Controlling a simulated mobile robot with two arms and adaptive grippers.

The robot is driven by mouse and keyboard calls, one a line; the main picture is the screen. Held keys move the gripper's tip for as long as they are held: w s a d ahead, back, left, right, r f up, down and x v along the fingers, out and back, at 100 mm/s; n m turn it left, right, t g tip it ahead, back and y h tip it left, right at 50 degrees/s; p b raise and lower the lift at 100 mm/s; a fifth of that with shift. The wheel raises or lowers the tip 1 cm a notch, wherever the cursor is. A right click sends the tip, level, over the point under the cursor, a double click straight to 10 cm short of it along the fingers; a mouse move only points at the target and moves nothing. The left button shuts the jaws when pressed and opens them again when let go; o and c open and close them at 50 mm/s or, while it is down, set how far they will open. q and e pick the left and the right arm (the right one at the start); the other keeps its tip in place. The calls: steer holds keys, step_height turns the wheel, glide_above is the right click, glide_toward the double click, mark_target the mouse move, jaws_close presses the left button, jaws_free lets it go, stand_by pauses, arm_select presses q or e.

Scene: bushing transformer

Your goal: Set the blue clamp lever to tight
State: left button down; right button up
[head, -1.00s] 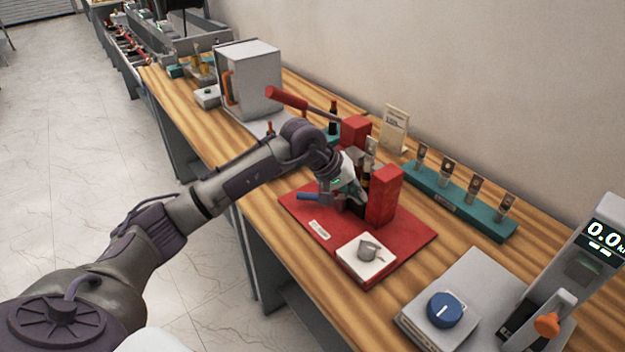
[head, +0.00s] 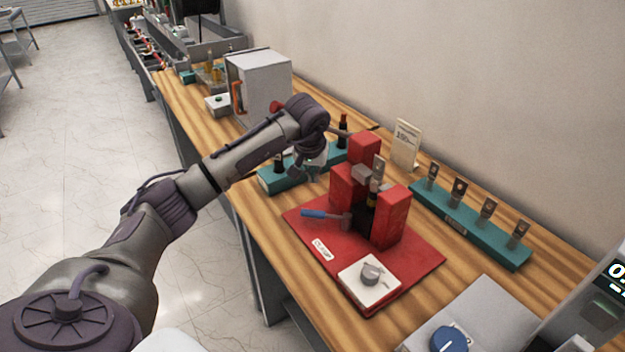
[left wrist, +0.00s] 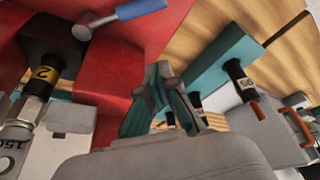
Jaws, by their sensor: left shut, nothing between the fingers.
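The blue clamp lever (head: 315,214) lies about level at the front of the red press fixture (head: 391,217). Its blue handle points left, away from its grey pivot, above the red base plate (head: 425,262). In the left wrist view the lever (left wrist: 140,10) is at the top, with its hammer-like grey end. My left gripper (head: 311,174) is shut and empty, behind and above the lever, apart from it. Its closed fingers (left wrist: 170,100) show in the left wrist view over the red plate's edge and a teal rack. My right gripper is not in view.
A teal rack (head: 268,180) with black bushings stands behind the fixture, near my gripper. A white pad (head: 355,287) with a grey knob sits at the plate's front. Another teal rack (head: 480,232) is at right. A grey cabinet (head: 262,85) stands farther back.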

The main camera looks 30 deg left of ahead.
mark_target(322, 218)
arm_select(q)
steer(key=p+x, duration=0.2)
steer(key=x, duration=0.5)
steer(key=shift+a+f, duration=0.1)
steer(key=shift+f, duration=0.25)
steer(key=shift+s+d+f+p, duration=0.15)
steer(key=shift+s+d+p, duration=0.1)
steer(key=shift+s+p, duration=0.35)
steer(key=shift+s+d+f+p, duration=0.1)
steer(key=shift+s+d+p, duration=0.15)
steer(key=shift+s+p, duration=0.35)
steer(key=shift+s+d, duration=0.2)
steer(key=shift+s, duration=0.35)
steer(key=shift+f, duration=0.15)
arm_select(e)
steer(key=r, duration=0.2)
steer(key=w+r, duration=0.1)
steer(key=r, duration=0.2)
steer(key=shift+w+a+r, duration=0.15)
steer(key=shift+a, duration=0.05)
